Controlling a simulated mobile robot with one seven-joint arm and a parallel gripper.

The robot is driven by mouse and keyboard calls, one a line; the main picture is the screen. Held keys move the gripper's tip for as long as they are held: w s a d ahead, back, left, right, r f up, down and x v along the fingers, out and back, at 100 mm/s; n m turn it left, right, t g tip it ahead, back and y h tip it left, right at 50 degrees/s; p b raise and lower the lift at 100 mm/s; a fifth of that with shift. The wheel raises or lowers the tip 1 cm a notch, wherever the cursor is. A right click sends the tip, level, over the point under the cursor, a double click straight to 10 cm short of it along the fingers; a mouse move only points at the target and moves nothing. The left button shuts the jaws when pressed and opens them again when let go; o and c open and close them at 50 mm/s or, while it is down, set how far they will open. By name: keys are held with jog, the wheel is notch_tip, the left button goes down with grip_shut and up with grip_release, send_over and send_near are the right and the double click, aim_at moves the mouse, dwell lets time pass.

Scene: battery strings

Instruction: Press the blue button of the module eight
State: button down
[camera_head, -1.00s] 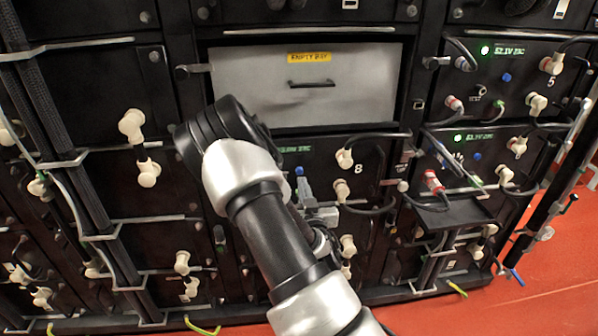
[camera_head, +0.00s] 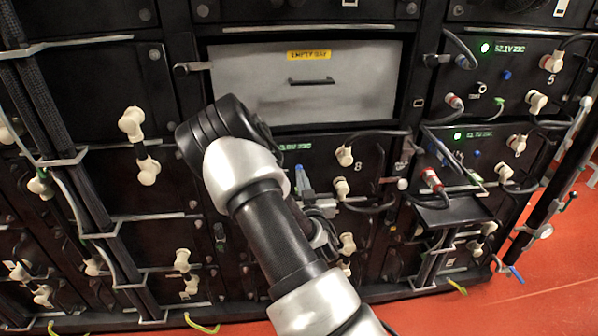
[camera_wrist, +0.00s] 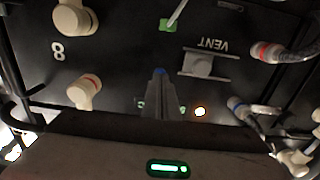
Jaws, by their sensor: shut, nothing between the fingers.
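Module eight is the black panel marked 8 (camera_head: 358,168), under the empty bay. In the wrist view its 8 mark (camera_wrist: 58,51) and VENT label are upside down. The blue button (camera_head: 299,168) sits at the left part of the panel, just above my gripper's tip. In the wrist view only a little blue of the button (camera_wrist: 160,71) shows at the fingertips. My gripper (camera_head: 302,185) is shut and empty, pointing at the panel; its fingers (camera_wrist: 160,82) also show in the wrist view. I cannot tell whether the tip touches the button.
Cream connectors (camera_head: 344,156) and black cables stand out right of my gripper. The grey empty bay drawer (camera_head: 270,85) is above. A grey VENT fitting (camera_wrist: 200,64) and a red-ringed cable plug (camera_wrist: 268,52) are close by in the wrist view. A black shelf (camera_head: 450,211) juts out at right.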

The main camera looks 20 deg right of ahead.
jog(key=shift+x, duration=0.8)
jog(key=shift+s, duration=0.1)
jog(key=b+v, duration=0.2)
jog(key=v, duration=0.6)
dwell(0.4)
dwell(0.3)
